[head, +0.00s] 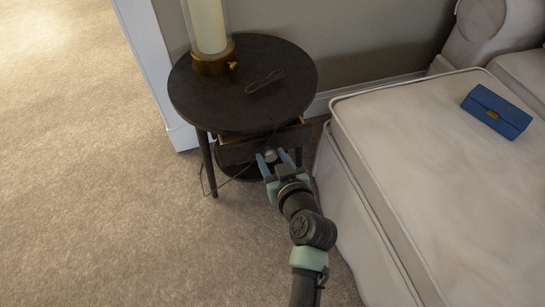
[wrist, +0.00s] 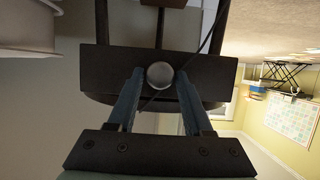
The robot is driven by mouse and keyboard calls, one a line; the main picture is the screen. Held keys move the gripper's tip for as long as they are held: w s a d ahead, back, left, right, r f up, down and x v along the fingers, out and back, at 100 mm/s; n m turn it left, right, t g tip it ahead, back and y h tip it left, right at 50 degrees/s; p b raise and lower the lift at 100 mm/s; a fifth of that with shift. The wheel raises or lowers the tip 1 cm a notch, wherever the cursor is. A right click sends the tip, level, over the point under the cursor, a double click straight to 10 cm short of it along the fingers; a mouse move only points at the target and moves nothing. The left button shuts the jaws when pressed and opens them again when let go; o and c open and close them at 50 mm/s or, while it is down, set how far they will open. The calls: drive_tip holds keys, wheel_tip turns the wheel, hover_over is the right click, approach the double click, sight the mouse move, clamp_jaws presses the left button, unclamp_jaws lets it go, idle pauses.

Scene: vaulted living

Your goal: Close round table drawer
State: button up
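The round table (head: 215,100) is dark, with thin legs, and stands beside the sofa. Its drawer (head: 237,152) is partly pulled out under the top, with a lighter wooden inner edge showing. In the wrist view the dark drawer front (wrist: 105,70) faces me, with a round silvery knob (wrist: 160,75) at its middle. My gripper (head: 271,157) is at the drawer front. Its two blue fingers are apart, one on each side of the knob, and gaps seem to show between them and the knob. I cannot tell whether the fingertips touch the drawer front.
A lamp (head: 208,30) with a brass base and a pair of glasses (head: 265,81) are on the tabletop. A cable (head: 209,185) hangs by the table. The pale sofa (head: 440,180) is close on the right, with a blue purse (head: 496,110) on it. Carpet (head: 90,200) on the left is clear.

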clamp_jaws()
idle(1.1)
